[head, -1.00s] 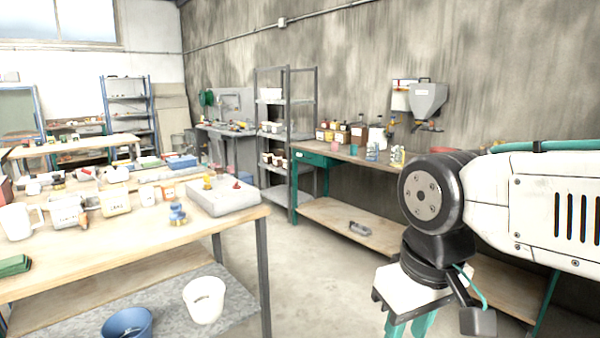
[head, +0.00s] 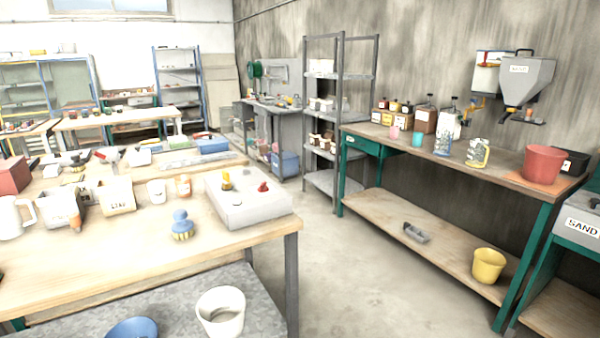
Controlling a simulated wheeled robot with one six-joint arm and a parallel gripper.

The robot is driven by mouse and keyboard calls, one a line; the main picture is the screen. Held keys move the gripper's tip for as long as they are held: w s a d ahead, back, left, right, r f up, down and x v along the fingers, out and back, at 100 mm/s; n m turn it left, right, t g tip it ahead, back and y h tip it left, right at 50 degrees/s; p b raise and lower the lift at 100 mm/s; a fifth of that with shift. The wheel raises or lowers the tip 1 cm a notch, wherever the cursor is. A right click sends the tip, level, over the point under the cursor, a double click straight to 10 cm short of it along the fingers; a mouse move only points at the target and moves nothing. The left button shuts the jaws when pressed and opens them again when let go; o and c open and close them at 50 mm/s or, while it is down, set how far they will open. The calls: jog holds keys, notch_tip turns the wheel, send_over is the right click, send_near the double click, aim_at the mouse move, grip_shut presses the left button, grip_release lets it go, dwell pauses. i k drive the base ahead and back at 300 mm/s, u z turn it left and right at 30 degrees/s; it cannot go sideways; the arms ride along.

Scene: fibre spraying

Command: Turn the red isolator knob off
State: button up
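A small red knob-like piece (head: 263,187) stands on top of a pale grey box (head: 250,208), beside a yellow one (head: 226,180). The box sits near the right end of the wooden bench at left. At this size I cannot tell which way the red piece is turned, or whether it is the isolator. My gripper is not in view, and no part of my arm shows now.
A blue-knobbed brush (head: 181,225) and several tubs stand left of the box. A white bucket (head: 221,312) is on the bench's lower shelf. Clear floor (head: 370,270) lies between this bench and the green-legged bench (head: 450,160). A hopper (head: 526,80) hangs on the wall.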

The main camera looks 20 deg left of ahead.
aim_at(262, 188)
jog(key=z, duration=0.05)
jog(key=i, duration=0.85)
jog(key=u, duration=0.8)
jog(key=i, duration=1.05)
jog(key=u, duration=0.8)
